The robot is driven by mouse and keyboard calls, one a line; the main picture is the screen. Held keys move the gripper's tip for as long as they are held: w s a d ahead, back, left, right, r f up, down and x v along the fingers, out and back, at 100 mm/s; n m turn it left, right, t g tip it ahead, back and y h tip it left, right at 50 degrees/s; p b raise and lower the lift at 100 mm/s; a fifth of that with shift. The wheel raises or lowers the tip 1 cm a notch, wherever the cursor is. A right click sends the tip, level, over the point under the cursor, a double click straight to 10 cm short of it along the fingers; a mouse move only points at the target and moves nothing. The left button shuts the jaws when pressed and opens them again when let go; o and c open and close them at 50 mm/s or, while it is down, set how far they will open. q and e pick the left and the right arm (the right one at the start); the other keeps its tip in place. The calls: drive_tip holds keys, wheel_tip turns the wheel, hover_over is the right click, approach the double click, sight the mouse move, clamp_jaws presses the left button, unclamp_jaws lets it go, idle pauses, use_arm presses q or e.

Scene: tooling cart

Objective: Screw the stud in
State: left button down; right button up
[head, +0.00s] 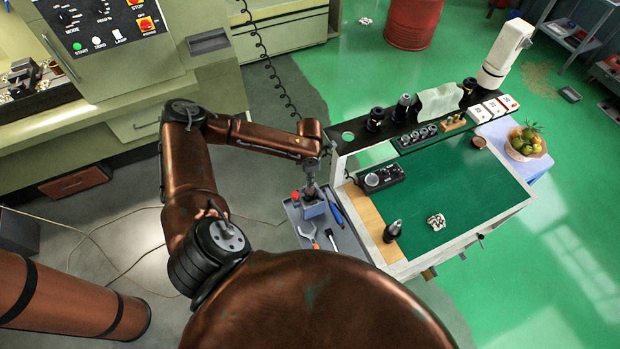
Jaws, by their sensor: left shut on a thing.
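My left gripper (311,186) points down over a small grey-blue block (313,210) on the side tray at the cart's left end. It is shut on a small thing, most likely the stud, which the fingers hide. I cannot tell whether the stud touches anything in the block. A dark tapered tool holder (392,231) stands upright on the cart's left edge. My right gripper is not in view.
A black fixture (381,178) sits on the cart's green mat (460,185). Holders line its back.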

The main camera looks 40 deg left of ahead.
use_arm(q)
drive_tip(key=c, duration=1.9)
unclamp_jaws()
drive_tip(key=n, duration=1.2)
drive_tip(key=shift+c, duration=0.6)
clamp_jaws()
